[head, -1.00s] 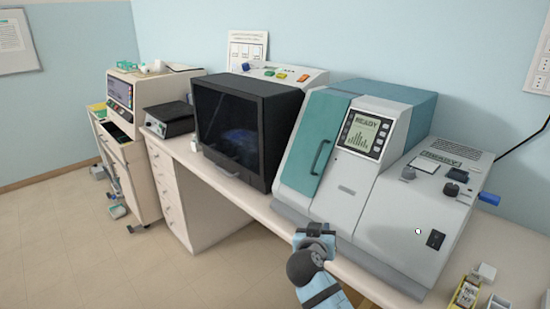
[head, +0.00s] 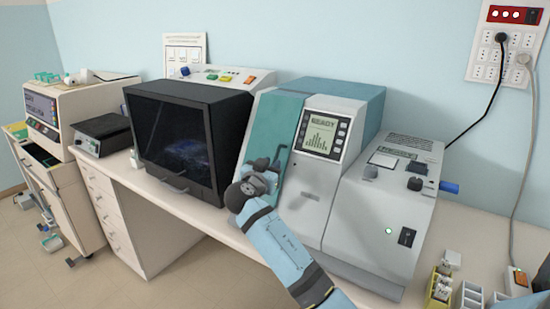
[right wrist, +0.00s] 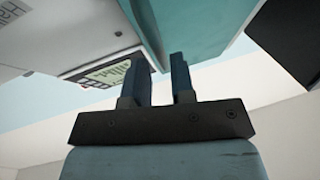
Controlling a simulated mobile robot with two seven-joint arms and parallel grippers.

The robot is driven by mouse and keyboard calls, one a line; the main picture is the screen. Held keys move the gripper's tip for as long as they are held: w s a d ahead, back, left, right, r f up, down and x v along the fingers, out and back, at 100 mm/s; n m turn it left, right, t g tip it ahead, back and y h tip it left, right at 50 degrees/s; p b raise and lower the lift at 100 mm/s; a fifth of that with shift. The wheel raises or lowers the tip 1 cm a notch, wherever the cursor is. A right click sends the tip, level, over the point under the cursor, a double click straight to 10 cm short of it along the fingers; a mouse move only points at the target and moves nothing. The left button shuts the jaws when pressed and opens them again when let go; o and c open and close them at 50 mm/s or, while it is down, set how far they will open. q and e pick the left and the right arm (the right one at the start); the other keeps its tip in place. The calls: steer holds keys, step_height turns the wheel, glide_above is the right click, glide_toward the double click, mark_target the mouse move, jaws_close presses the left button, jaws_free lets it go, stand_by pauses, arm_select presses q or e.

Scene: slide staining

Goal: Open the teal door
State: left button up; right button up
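The teal door (head: 274,119) is the upright panel on the front of the grey machine, left of its READY screen. It looks closed. Its dark handle (head: 279,154) is partly hidden behind my right gripper (head: 262,172), which is raised in front of the door's lower half. I cannot make out the handle between the fingers there. My left gripper is not in view.
A black-fronted box (head: 172,140) stands close left of the door. The machine's grey control section (head: 385,210) is on the right, with small containers (head: 440,285) near the front right of the bench. A wall socket panel (head: 507,42) has cables hanging down.

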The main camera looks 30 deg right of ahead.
mark_target(268, 149)
steer(key=shift+x, duration=1.8)
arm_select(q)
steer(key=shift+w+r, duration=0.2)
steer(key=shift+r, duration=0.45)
arm_select(e)
jaws_close()
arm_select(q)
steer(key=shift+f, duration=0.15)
